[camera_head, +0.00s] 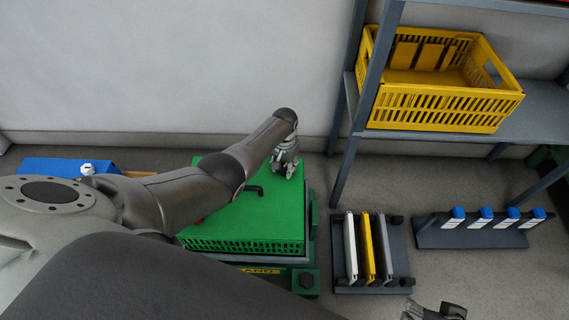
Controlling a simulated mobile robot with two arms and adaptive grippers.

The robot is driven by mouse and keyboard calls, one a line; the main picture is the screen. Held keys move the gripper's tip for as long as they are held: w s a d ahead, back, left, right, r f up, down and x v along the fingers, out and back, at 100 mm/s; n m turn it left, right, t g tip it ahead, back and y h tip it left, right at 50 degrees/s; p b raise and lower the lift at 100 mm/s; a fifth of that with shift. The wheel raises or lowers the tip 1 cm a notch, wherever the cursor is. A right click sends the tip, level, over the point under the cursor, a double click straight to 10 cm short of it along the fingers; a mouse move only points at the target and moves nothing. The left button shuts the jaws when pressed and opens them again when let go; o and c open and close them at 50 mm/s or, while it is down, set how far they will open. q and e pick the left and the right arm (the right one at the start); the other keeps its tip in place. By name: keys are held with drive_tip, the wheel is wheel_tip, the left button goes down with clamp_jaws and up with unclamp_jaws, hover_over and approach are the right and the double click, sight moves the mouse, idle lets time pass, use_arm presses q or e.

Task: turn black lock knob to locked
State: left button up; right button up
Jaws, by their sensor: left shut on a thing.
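A green box-like machine (225,232) with a slotted front stands on the floor, centre left. A black bent handle (254,190) lies on its top. My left gripper (286,170) reaches down onto the top near the far right corner. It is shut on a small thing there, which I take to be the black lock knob. The fingers hide the knob, so its turn angle cannot be seen. My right gripper (438,312) shows only in part at the bottom edge, apart from the machine, and its opening is unclear.
A grey shelf (535,105) holds a yellow crate (435,104) at the upper right. A dark rack with white and yellow bars (369,247) stands right of the machine. A dark stand with blue-topped pieces (479,222) is farther right. A blue object (52,167) lies left.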

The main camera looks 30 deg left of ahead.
sight(284, 166)
use_arm(q)
drive_tip(key=shift+r+n, duration=0.1)
drive_tip(key=shift+n, duration=0.4)
drive_tip(key=n+p, duration=0.1)
drive_tip(key=n, duration=0.3)
drive_tip(key=shift+n, duration=0.4)
use_arm(e)
drive_tip(key=shift+s+d+r+g, duration=0.2)
drive_tip(key=shift+s+r+g, duration=0.15)
drive_tip(key=shift+s, duration=0.4)
use_arm(q)
drive_tip(key=o, duration=1)
drive_tip(key=shift+o, duration=0.2)
use_arm(e)
drive_tip(key=shift+w, duration=0.1)
use_arm(q)
wheel_tip(284, 166, up, 12)
